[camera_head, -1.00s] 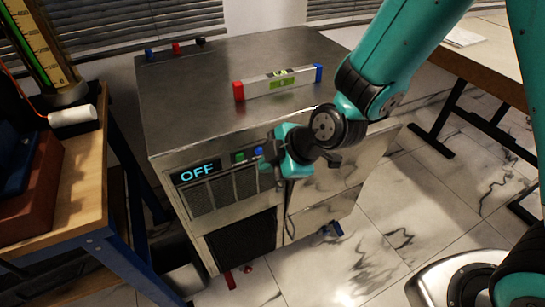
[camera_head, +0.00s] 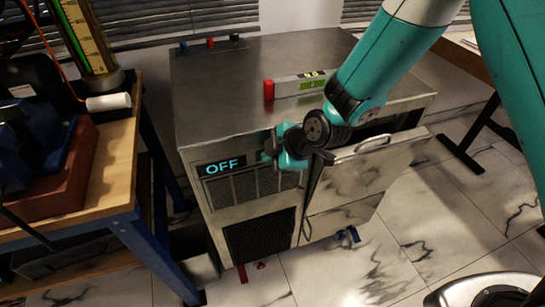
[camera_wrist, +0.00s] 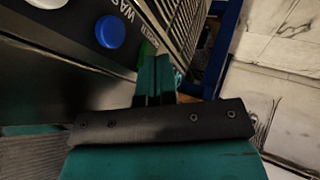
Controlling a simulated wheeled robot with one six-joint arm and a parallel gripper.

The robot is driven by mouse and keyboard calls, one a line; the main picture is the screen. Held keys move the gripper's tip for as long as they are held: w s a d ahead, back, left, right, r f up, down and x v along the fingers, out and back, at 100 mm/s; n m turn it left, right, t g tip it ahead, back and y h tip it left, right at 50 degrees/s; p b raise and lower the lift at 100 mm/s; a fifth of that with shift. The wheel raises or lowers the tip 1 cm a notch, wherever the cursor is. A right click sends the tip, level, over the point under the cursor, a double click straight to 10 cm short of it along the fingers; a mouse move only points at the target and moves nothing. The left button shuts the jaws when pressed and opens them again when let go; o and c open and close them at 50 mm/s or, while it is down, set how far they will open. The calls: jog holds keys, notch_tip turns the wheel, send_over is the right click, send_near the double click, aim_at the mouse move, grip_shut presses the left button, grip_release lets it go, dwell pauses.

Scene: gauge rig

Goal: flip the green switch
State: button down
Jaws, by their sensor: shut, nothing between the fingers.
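The green switch (camera_wrist: 147,47) shows only as a small green patch in the wrist view, partly hidden behind my fingertips. My gripper (camera_wrist: 154,68) is shut and empty, with its tips close to the switch; I cannot tell if they touch. In the head view my gripper (camera_head: 267,157) is at the front panel of the metal cabinet (camera_head: 200,110) and hides the switch. A blue round button (camera_wrist: 110,31) sits beside the green switch. The lit display (camera_head: 221,166) left of my gripper reads OFF.
An open panel with a handle (camera_head: 375,160) juts from the cabinet front, right of my gripper. A spirit level (camera_head: 300,85) lies on the cabinet top. A wooden workbench (camera_head: 115,165) stands at the left. Vent slats lie below the display.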

jog(key=shift+w+a+r, duration=0.1)
jog(key=shift+w+r, duration=0.15)
jog(key=shift+w, duration=0.15)
jog(key=shift+r, duration=0.1)
jog(key=shift+w+r+p, duration=0.1)
jog(key=shift+r+p, duration=0.25)
jog(key=shift+r, duration=0.4)
jog(key=shift+f, duration=0.1)
